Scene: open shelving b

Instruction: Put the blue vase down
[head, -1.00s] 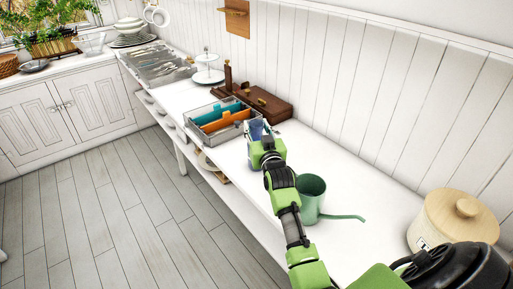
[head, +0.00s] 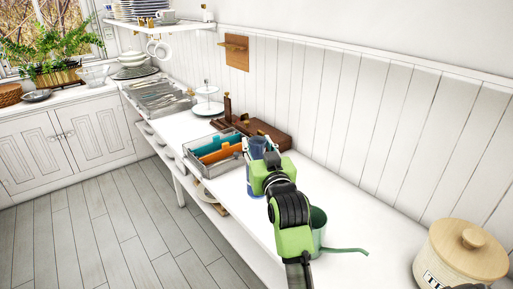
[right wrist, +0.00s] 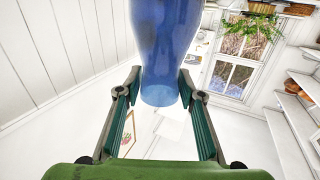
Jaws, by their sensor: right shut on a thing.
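The blue vase (head: 257,149) is upright over the white counter (head: 345,225), just in front of the grey organizer box. My right gripper (head: 268,158) is shut around its side, and the gripper hides part of it in the head view. In the right wrist view the vase (right wrist: 163,45) is between the two fingers of my right gripper (right wrist: 159,88). I cannot tell whether its base touches the counter. My left gripper is not in view.
The grey box (head: 213,150) with teal and orange dividers is close behind the vase. A brown wooden block (head: 262,131) is against the wall. A green watering can (head: 318,225) is beside my arm, with a lidded canister (head: 460,253) at right. Counter between can and wall is clear.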

